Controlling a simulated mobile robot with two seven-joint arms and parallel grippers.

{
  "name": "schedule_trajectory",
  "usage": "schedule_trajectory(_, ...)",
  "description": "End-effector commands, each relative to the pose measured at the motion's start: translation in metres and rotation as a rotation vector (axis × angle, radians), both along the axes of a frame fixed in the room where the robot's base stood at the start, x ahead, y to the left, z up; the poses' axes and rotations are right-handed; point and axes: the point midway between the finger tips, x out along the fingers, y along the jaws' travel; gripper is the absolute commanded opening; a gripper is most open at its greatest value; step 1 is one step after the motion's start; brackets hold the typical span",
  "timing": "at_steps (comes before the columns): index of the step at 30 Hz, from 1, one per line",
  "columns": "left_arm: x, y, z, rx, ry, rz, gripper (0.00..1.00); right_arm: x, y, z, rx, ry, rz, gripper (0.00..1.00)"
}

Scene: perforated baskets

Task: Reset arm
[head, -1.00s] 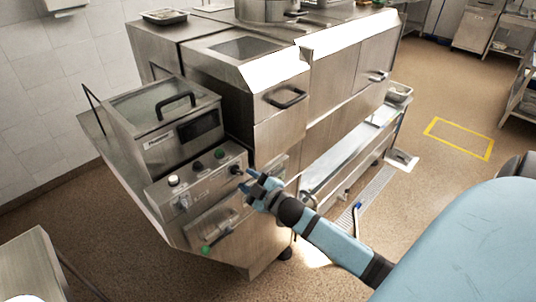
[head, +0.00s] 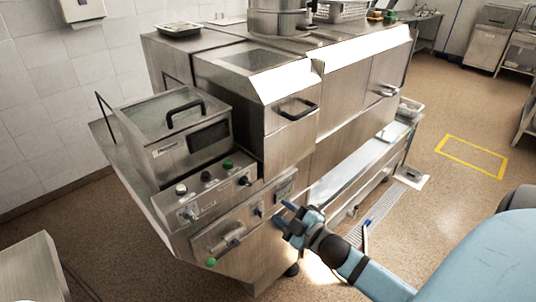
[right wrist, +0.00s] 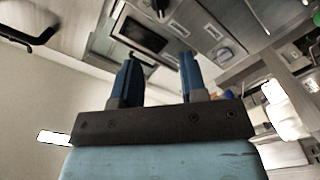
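My right gripper (head: 283,217) is in front of the lower right part of the fryer's control panel in the head view, apart from it as far as I can tell. In the right wrist view its two blue fingers (right wrist: 158,80) stand apart with nothing between them. The steel fryer (head: 190,150) has a lid with a black handle and a panel with knobs and buttons (head: 208,178). The panel also shows blurred beyond the fingers in the right wrist view (right wrist: 215,40). My left gripper is not in view.
A long steel counter (head: 285,135) with drawer handles runs behind the fryer. A low steel shelf (head: 350,165) runs along its front. A steel table corner (head: 30,265) is at the lower left. Brown floor (head: 440,205) with a yellow marked rectangle lies open at the right.

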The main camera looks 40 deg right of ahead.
Motion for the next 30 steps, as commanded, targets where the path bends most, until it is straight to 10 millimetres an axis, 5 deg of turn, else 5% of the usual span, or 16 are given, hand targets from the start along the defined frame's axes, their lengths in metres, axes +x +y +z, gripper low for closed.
schedule_trajectory(10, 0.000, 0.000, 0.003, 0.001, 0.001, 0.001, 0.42, -0.008, 0.012, -0.015, 0.062, 0.054, -0.004, 0.39)
schedule_trajectory(21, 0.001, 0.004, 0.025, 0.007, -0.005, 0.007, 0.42, -0.103, 0.143, -0.132, 0.578, 0.566, -0.044, 0.39)
schedule_trajectory(25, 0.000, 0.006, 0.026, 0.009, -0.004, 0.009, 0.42, -0.125, 0.171, -0.147, 0.664, 0.660, -0.050, 0.39)
schedule_trajectory(30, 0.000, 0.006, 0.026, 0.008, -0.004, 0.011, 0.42, -0.129, 0.176, -0.150, 0.681, 0.678, -0.051, 0.39)
